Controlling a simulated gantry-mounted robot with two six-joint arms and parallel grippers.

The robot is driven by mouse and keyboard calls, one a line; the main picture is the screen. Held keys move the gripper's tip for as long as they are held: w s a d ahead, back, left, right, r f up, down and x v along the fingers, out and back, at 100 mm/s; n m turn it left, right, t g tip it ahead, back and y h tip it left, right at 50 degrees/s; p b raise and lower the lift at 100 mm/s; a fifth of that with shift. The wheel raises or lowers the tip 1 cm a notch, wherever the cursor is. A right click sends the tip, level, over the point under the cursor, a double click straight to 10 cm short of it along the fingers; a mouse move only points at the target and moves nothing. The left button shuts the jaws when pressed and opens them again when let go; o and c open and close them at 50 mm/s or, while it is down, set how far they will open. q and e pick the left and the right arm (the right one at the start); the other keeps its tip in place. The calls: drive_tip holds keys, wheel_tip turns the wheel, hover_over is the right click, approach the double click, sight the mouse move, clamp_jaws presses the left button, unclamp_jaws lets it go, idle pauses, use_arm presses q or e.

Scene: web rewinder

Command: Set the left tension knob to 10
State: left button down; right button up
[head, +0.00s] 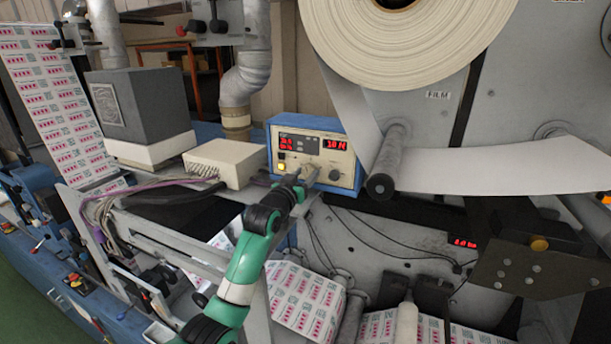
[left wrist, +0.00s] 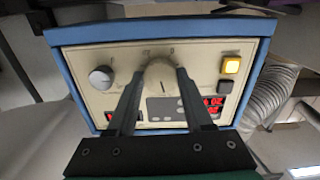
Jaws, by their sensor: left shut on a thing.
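The tension control box (head: 352,146) has a cream front, a blue frame and red displays. In the head view its right display ends in "N", but I cannot read the digits surely. My left gripper (head: 304,175) is at the lower front of the box, and hides the left knob there. In the left wrist view, which shows the panel upside down, the left gripper (left wrist: 160,82) is shut on the left knob (left wrist: 160,74), a round cream dial with a finger on each side. A second, grey knob (left wrist: 101,77) stands apart from the fingers; it also shows in the head view (head: 334,174). My right gripper is not in view.
A lit yellow button (left wrist: 231,65) is on the panel near the held knob. A cream box (head: 225,160) with cables stands left of the control box. A roller (head: 381,185) and a white web (head: 500,167) are close on the right.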

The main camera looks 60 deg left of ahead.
use_arm(q)
drive_tip(key=n, duration=0.6)
drive_tip(key=shift+n, duration=0.3)
drive_tip(key=n, duration=0.5)
drive_tip(key=shift+n, duration=0.4)
drive_tip(key=shift+c, duration=1.5)
unclamp_jaws()
